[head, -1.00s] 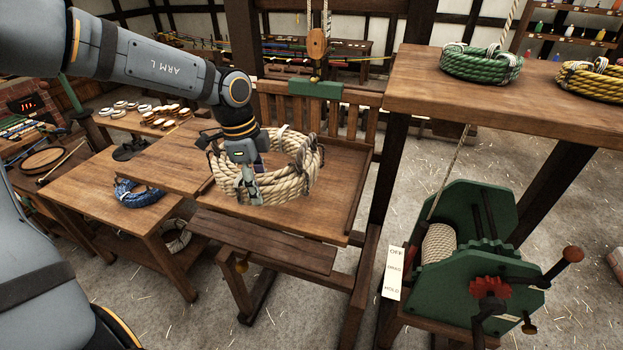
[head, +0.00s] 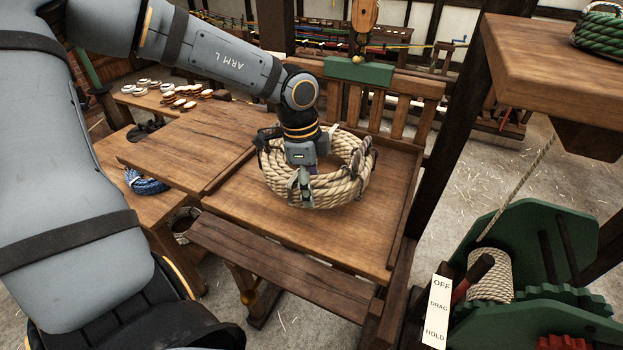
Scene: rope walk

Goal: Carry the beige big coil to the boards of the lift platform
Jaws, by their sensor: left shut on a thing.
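The beige big coil (head: 345,185) is a thick ring of pale rope with dark ties. It is over the boards of the lift platform (head: 300,235), a wooden deck with a slatted back rail. My left gripper (head: 303,188) is shut on the near left side of the coil's ring. The coil appears to rest on the boards or hang just above them; I cannot tell which. My right gripper is not in view.
A wooden flap (head: 275,265) lies along the platform's front. A bench with a blue coil (head: 145,183) stands at left. At right are a green winch (head: 535,250), a lever plate marked OFF, DRAG, HOLD (head: 437,312) and a high shelf (head: 560,65) with a green coil (head: 600,32).

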